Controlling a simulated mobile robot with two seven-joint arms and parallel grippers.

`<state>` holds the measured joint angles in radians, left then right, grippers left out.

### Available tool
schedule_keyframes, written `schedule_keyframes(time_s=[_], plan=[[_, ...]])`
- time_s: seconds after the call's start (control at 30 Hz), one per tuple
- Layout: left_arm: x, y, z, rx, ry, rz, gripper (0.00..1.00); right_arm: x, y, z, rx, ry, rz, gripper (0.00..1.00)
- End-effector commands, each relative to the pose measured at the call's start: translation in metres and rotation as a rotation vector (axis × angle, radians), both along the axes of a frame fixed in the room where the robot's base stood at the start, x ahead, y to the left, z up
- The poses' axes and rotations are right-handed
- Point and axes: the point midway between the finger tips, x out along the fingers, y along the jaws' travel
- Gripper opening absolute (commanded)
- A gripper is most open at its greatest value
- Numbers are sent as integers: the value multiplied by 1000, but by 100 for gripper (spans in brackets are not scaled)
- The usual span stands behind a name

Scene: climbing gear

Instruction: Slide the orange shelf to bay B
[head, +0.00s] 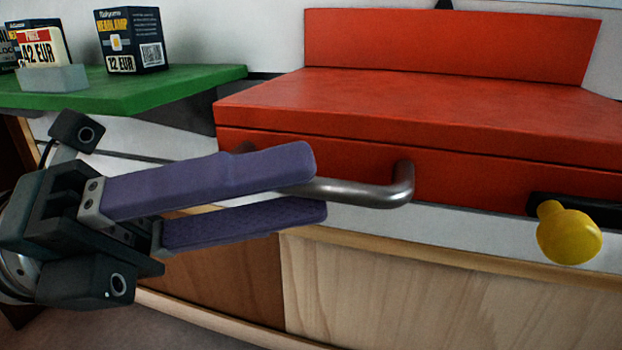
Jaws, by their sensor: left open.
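The orange shelf (410,100) looks red-orange, with a raised back panel, and fills the upper right of the head view. A grey metal bar handle (375,192) is fixed to its front face. My left gripper (318,186) comes in from the left with its two purple fingers open, one above and one below the left part of the bar. The upper finger hides that part of the handle. I cannot tell whether either finger touches it. No bay B marking shows. My right gripper is out of view.
A yellow knob (569,234) on a black mount sticks out below the shelf's right front. A green shelf (150,88) stands at the left, carrying a headlamp box (132,40), another box and price tags. Wooden panels (400,295) lie below.

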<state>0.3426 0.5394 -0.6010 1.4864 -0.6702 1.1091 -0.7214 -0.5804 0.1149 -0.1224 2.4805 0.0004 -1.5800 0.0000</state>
Motion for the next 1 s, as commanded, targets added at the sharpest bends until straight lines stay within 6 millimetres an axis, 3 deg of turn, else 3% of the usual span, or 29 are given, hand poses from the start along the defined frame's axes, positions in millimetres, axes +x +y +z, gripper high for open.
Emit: schedule_keyframes(time_s=[0.2,0.5,0.9,1.0], plan=[[1,-21,4,0,0,0,45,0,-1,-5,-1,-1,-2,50],[1,-24,5,0,1,1,44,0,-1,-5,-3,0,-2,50],[1,-23,5,0,1,1,0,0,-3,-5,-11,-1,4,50],[1,-23,5,0,1,1,0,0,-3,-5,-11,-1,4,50]])
